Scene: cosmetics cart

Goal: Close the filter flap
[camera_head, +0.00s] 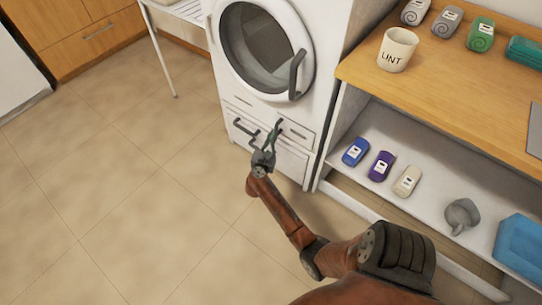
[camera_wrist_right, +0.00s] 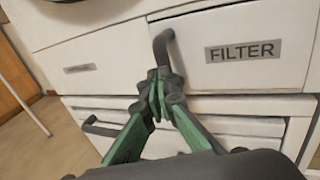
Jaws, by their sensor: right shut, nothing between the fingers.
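The filter flap (camera_head: 297,133) is a white panel low on the front of the white washing machine (camera_head: 232,85). In the right wrist view the flap (camera_wrist_right: 285,65) carries a grey FILTER label and a dark bar handle (camera_wrist_right: 162,48) at its left side. Its left edge seems to stand slightly out from the front, but I cannot tell how far. My right gripper (camera_head: 273,130) is in front of the flap's handle. Its green fingers (camera_wrist_right: 160,80) are shut and empty, with the tips close below the handle; contact is unclear. My left gripper is out of view.
A lower panel (camera_wrist_right: 225,131) with a dark handle (camera_wrist_right: 100,127) lies beneath the flap. The round door (camera_head: 265,50) is above. A wooden-topped shelf unit (camera_head: 440,82) with a LINT cup (camera_head: 397,50) stands right. Tiled floor at left is clear.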

